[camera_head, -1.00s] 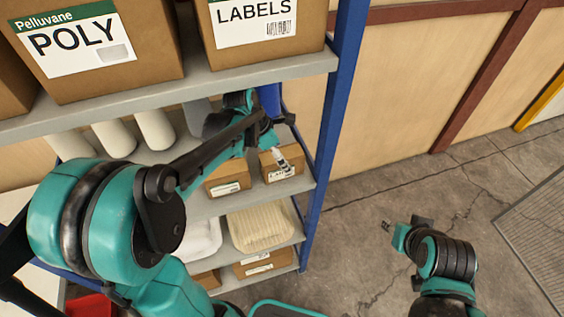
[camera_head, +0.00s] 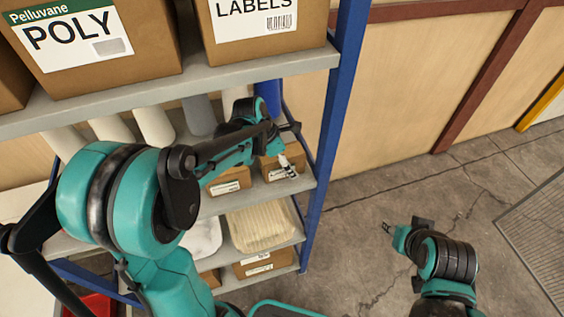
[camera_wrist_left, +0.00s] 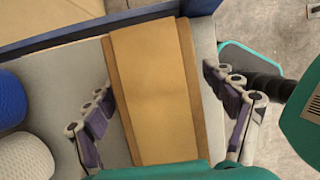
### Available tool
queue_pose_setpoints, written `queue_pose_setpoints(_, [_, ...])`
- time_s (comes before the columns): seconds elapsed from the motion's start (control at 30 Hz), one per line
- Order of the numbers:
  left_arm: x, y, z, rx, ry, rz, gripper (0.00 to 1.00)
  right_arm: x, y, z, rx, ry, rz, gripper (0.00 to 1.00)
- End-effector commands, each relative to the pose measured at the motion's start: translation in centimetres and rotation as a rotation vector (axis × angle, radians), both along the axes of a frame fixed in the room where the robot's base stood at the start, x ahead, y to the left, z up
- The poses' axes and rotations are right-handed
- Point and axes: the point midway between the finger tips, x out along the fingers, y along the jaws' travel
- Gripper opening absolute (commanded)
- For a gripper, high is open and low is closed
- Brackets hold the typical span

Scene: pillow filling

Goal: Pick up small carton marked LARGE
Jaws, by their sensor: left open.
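A small brown carton (camera_head: 271,165) with a white label stands at the right end of the middle shelf. Its label is partly covered and I cannot read it fully. My left gripper (camera_head: 287,170) is at this carton, in front of its label side. In the left wrist view the carton's plain top (camera_wrist_left: 152,85) lies between the two spread fingers of the left gripper (camera_wrist_left: 165,125), with gaps on both sides. A second small labelled carton (camera_head: 228,183) sits to its left. My right gripper (camera_head: 389,229) is over the floor at the right; its jaw state is unclear.
A blue rack post (camera_head: 337,110) stands close to the right of the carton. The upper shelf (camera_head: 200,82) with big POLY and LABELS boxes overhangs. Pale rolls (camera_head: 153,125) stand behind my arm. A cream bundle (camera_head: 258,228) lies on the shelf below.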

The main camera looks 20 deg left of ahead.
Motion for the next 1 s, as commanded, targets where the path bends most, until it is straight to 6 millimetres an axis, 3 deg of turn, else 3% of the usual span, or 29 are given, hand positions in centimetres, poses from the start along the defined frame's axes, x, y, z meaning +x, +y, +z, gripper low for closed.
queue_pose_setpoints(0.3, [0.0,0.0,-0.08,0.0,0.0,0.0,0.84,0.0,0.0,-0.09,0.0,0.0,0.0,0.38])
queue_pose_setpoints(0.37, [0.0,0.0,-0.08,0.0,0.0,0.0,0.71,0.0,0.0,-0.09,0.0,0.0,0.0,0.38])
queue_pose_setpoints(0.53, [0.0,0.01,-0.09,0.0,0.0,0.0,0.26,0.01,0.0,-0.09,0.0,0.0,0.0,0.38])
queue_pose_setpoints(1.0, [-0.01,-0.01,0.49,0.0,0.0,0.0,0.25,0.0,0.0,0.48,0.0,0.0,0.0,0.38])
